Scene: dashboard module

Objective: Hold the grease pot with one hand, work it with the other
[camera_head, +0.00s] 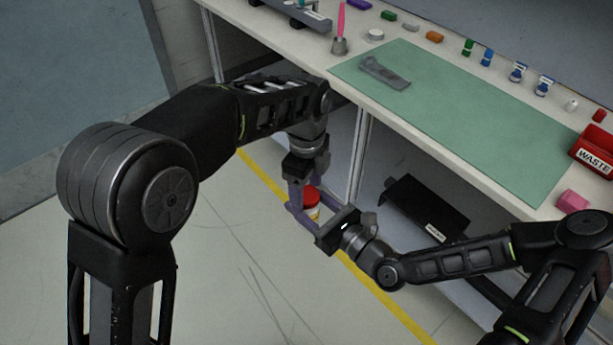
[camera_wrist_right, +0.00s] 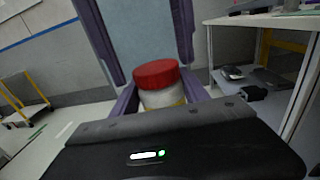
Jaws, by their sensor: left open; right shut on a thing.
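The grease pot, a pale jar with a red lid (camera_head: 312,195), is in the air in front of the bench. It shows upright in the right wrist view (camera_wrist_right: 157,78), its lower part hidden behind my right gripper's body. My right gripper (camera_head: 313,212) is shut on the pot, with purple fingers on both sides of the jar (camera_wrist_right: 160,98). My left gripper (camera_head: 308,184) comes down from above and is open. Its two purple fingers show apart in the right wrist view (camera_wrist_right: 140,42), above and on either side of the red lid. I cannot tell whether they touch the lid.
The bench (camera_head: 255,22) carries a green mat (camera_head: 470,125) with a grey part (camera_head: 384,73), a pen cup (camera_head: 339,46), small coloured items and a red WASTE bin (camera_head: 596,150). A black tray (camera_head: 427,208) is below the bench top. Open floor lies left of the bench.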

